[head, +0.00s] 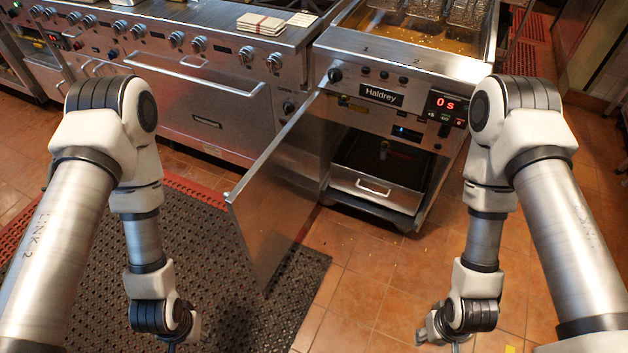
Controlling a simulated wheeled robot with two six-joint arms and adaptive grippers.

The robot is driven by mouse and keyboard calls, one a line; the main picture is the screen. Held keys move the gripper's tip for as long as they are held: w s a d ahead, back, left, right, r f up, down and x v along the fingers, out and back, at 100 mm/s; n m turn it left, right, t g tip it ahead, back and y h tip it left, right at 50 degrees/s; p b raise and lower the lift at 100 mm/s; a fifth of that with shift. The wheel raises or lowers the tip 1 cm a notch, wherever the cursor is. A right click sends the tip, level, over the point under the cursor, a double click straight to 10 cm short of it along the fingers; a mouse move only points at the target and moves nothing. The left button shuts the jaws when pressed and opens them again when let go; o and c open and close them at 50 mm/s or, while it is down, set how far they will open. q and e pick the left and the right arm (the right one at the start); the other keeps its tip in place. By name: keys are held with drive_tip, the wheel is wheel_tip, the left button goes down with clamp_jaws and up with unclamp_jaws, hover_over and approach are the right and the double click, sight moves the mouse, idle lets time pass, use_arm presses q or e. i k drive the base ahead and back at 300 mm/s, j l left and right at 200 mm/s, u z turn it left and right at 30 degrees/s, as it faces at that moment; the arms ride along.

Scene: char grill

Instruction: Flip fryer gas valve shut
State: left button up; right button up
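The fryer (370,69) stands right of center with a "Haldrey" label and a red "0 s" display. Its cabinet door (275,185) is swung open toward the left. Inside the dark cabinet, a small upright part (384,149) with a reddish mark beside it may be the gas valve; its handle position is too small to tell. My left gripper (182,342) is at the bottom edge, left of the door, mostly cut off. My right gripper (436,334) is low at the right, in front of and below the fryer. Both are apart from the fryer; their fingers are unclear.
A drawer or tray with a handle (374,187) sits at the cabinet bottom. Fry baskets (468,12) hang above the oil. A range (200,85) stands left. A black mat (205,255) covers the floor; tiles (370,270) are clear.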

sight(343, 103)
drive_tip(key=j+z, duration=0.8)
drive_tip(key=j, duration=0.15)
drive_tip(key=j+z, duration=0.5)
drive_tip(key=j, duration=0.4)
drive_tip(key=k+j, duration=0.1)
drive_tip(key=j, duration=0.4)
drive_tip(key=k+j+z, duration=0.15)
drive_tip(key=j, duration=0.85)
drive_tip(key=i+j+z, duration=0.4)
drive_tip(key=j, duration=0.2)
drive_tip(key=k, duration=0.05)
